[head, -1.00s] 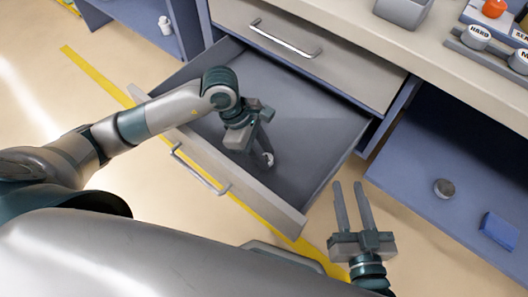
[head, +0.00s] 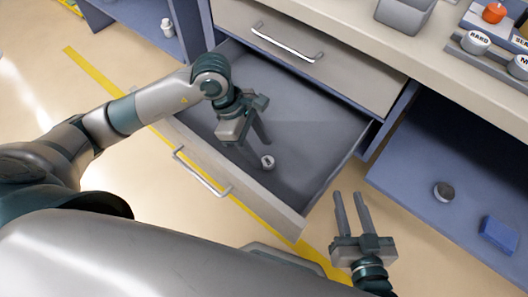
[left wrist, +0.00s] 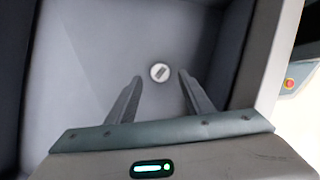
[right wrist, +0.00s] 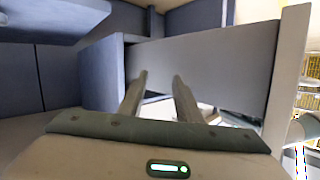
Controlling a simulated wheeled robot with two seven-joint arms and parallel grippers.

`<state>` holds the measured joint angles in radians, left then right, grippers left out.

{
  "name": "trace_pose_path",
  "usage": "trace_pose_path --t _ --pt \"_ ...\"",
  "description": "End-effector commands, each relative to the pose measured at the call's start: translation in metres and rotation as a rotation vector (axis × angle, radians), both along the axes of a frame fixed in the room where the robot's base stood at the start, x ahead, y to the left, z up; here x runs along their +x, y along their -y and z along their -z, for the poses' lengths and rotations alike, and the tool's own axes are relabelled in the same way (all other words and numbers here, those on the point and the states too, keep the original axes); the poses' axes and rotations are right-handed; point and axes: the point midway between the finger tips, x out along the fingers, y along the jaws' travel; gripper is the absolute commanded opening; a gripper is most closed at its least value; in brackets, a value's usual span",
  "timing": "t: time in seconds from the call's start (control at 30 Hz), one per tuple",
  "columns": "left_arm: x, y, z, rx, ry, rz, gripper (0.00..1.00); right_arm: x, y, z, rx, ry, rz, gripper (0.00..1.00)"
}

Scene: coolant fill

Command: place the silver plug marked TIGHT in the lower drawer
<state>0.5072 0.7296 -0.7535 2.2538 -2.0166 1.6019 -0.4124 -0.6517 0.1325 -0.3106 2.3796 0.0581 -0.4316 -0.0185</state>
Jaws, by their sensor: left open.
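A small silver plug (head: 267,162) lies on the floor of the open lower drawer (head: 310,130); its marking is too small to read. In the left wrist view the plug (left wrist: 160,72) shows a pale round top with a dark bar, a little beyond the fingertips and between their lines. My left gripper (head: 258,158) is open and empty inside the drawer, above the plug and apart from it. My right gripper (head: 350,196) is open and empty outside the drawer's right front corner. In the right wrist view its fingers (right wrist: 162,78) point toward the drawer's outer side.
The closed upper drawer (head: 310,55) is above. On the counter, a rack holds a plug marked HARD (head: 476,42) and others, beside a grey bin (head: 405,14). The right shelf holds a dark round cap (head: 444,191) and a blue block (head: 499,235).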

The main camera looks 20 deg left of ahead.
Motion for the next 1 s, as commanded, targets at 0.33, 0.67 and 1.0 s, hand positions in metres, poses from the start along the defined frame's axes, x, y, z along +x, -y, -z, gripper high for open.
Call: trace_pose_path --t 0.33,0.67,1.0 --pt "0.0 -0.023 -0.057 0.002 0.002 -0.001 0.47 -0.008 0.006 0.019 -0.031 -0.118 -0.002 0.31" --pt "-0.001 -0.03 -0.073 0.001 0.0 0.0 0.47 -0.01 0.008 0.025 -0.04 -0.153 -0.002 0.31" --pt "-0.001 -0.03 -0.073 0.001 0.0 0.0 0.47 -0.01 0.008 0.025 -0.04 -0.153 -0.002 0.31"
